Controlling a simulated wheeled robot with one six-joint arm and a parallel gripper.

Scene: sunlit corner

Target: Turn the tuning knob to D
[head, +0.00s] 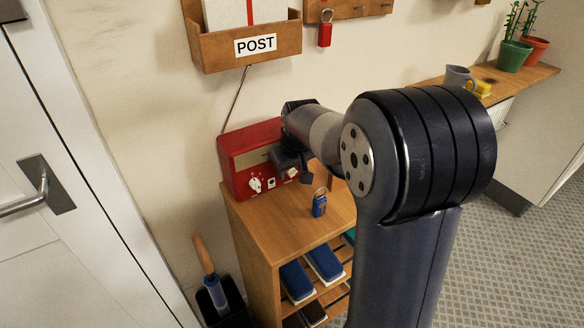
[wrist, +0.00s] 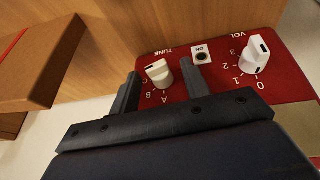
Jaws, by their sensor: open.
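The red radio (head: 235,155) stands on the wooden shelf unit against the wall. Its white tuning knob (wrist: 160,72), under the word TUNE, appears upside down in the wrist view. Letters A and B show on its dial; part of the lettering is hidden by a finger, and I cannot tell for sure which letter the knob points to. My gripper (wrist: 161,80) is open, with one finger on each side of the tuning knob. I cannot tell whether either finger touches it. In the head view my gripper (head: 293,168) is at the radio's right front.
The white volume knob (wrist: 257,53) and ON button (wrist: 201,54) are beside the tuning knob. The wooden post box (head: 245,48) hangs above. A door (head: 60,180) is at left.

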